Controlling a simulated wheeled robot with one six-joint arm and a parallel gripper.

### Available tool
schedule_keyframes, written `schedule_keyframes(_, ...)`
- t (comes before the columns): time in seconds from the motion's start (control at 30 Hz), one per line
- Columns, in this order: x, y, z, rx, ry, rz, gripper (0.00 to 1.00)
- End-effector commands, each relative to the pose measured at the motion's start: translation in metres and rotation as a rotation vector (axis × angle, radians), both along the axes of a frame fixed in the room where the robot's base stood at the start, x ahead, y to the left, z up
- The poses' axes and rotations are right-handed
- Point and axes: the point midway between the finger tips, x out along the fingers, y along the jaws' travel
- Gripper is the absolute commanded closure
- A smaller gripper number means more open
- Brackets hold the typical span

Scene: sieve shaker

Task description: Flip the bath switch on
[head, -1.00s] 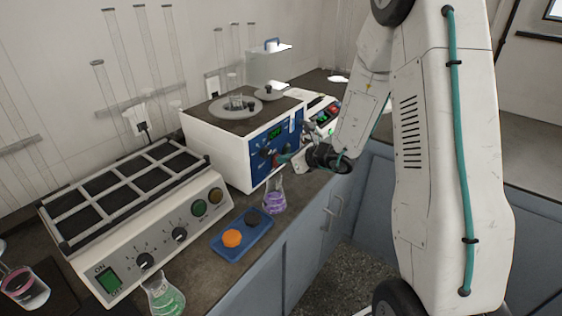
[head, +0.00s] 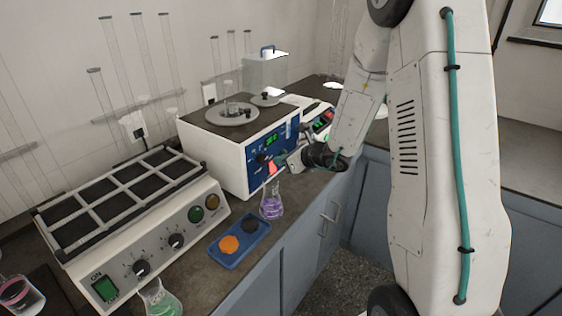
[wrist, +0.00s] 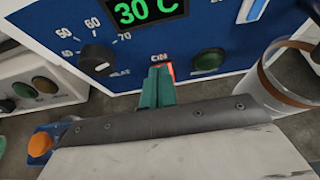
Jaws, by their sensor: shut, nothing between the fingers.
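The bath is a white box with a blue front panel (head: 258,150) and a dark top; its green display reads 30 C in the wrist view (wrist: 148,8). Its switch (head: 272,168) is low on the panel and shows bright red. In the wrist view a red-orange strip of the switch (wrist: 171,69) shows at the fingertips, under a small label. My gripper (wrist: 158,75) is shut and empty, its teal fingers right at the switch and hiding most of it. I cannot tell whether they touch it. In the head view my gripper (head: 280,160) is at the panel's lower front.
A purple flask (head: 271,205) stands in front of the bath. A blue tray (head: 232,258) with orange and dark round pieces lies nearer. A shaker with knobs (head: 135,225) fills the left counter. A clear container (wrist: 275,85) is right of the fingers.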

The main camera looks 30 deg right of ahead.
Motion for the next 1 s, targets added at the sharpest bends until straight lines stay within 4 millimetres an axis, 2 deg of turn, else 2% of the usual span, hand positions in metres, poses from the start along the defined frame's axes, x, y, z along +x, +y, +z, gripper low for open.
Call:
schedule_keyframes(0.17, -0.005, -0.004, -0.001, 0.0, 0.001, 0.0, 1.0)
schedule_keyframes(0.33, -0.024, -0.018, -0.004, 0.001, 0.002, -0.002, 1.0)
schedule_keyframes(0.7, -0.077, -0.043, 0.048, -0.002, -0.002, 0.004, 1.0)
schedule_keyframes(1.0, -0.092, -0.05, 0.061, 0.0, 0.0, 0.006, 1.0)
